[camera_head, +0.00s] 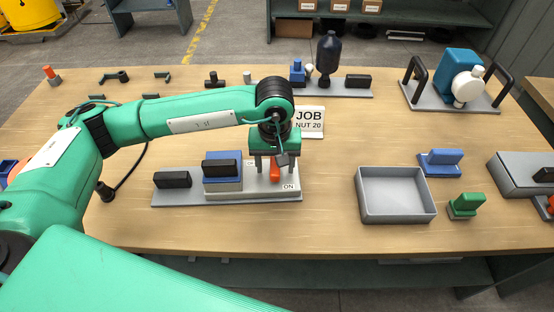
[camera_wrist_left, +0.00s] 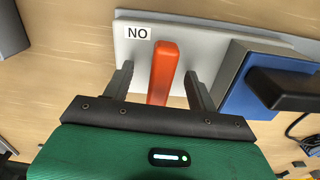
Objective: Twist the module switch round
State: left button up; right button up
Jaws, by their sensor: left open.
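The module switch (camera_head: 275,174) is an orange-red lever on a light plate at the right end of a grey base (camera_head: 180,198). An ON label (camera_head: 289,187) sits near its front right corner. In the left wrist view the lever (camera_wrist_left: 163,65) stands between my fingers, and this label (camera_wrist_left: 138,33) shows upside down. My left gripper (camera_head: 275,163) is open over the switch, pointing down. In the left wrist view its fingers (camera_wrist_left: 157,85) straddle the lever with a gap on each side. The gripper hides the lever's far part in the head view. My right gripper is not in view.
A blue module (camera_head: 222,184) with a black handle stands close left of the switch; it also shows in the left wrist view (camera_wrist_left: 250,95). A JOB sign (camera_head: 309,118) stands behind. A grey tray (camera_head: 397,215) and blue and green blocks lie to the right. Table front is clear.

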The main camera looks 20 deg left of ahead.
pick_arm(q)
jog(key=shift+r, duration=0.15)
jog(key=shift+r+p, duration=0.95)
jog(key=shift+r, duration=2.45)
